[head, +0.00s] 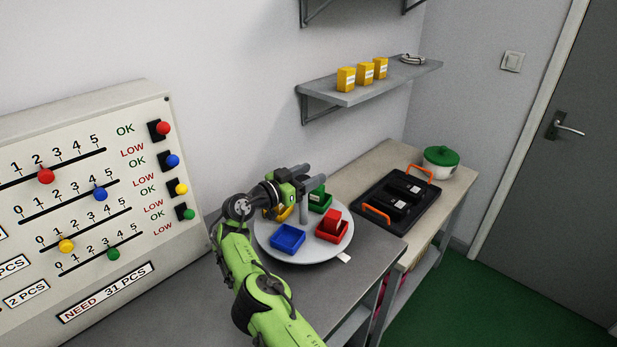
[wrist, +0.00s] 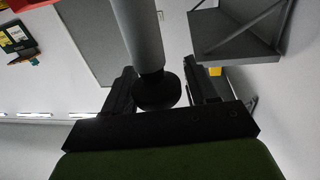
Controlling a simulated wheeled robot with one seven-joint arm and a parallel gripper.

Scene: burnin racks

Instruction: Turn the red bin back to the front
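A round grey turntable (head: 263,243) on the dark bench carries small bins. The red bin (head: 332,236), with a red block (head: 333,217) in it, is at its right front side. The blue bin (head: 287,238) is at the left front, the green bin (head: 320,203) behind, and the yellow bin (head: 284,214) is partly hidden by my arm. A grey post (head: 303,208) rises from the turntable under my gripper (head: 306,172). In the wrist view the post (wrist: 145,35) stands between my two fingers, with a gap on its right; contact is unclear.
A white tag (head: 344,257) lies at the turntable's front right edge. A control panel (head: 100,200) with coloured sliders stands at left. A black tray (head: 395,200) with orange handles and a green-lidded pot (head: 441,162) are at right. A wall shelf (head: 370,88) holds yellow boxes.

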